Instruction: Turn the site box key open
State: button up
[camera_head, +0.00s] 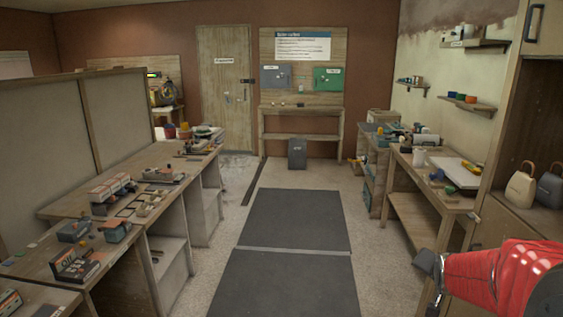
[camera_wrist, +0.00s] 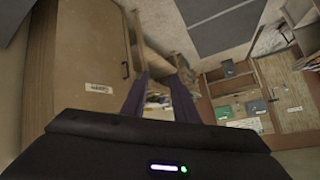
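Two wall boxes hang on the wooden board at the far wall in the head view: a grey box (camera_head: 277,76) on the left and a green box (camera_head: 328,79) on the right. Their labels are too small to read, so I cannot tell which is the site box. Small fittings show between them, but no key is clear.
Dark mats (camera_head: 297,219) lie along a clear aisle. A cluttered workbench (camera_head: 190,204) lines the left, another bench (camera_head: 455,203) the right. A dark grey bin (camera_head: 297,153) stands below a narrow wall table (camera_head: 301,108). A wooden cabinet (camera_wrist: 85,62) is close to my gripper.

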jog(key=s+a+r+n+g+y, duration=0.15)
jog(key=s+a+r+n, duration=0.3)
jog(key=s+a, duration=0.8)
jog(key=s+a+n+g+y, duration=0.2)
jog(key=s+a+n, duration=0.2)
jog(key=s+a, duration=0.8)
jog(key=shift+s+r+n+y, duration=0.25)
jog(key=shift+s+n+y, duration=0.1)
jog(key=shift+s, duration=0.8)
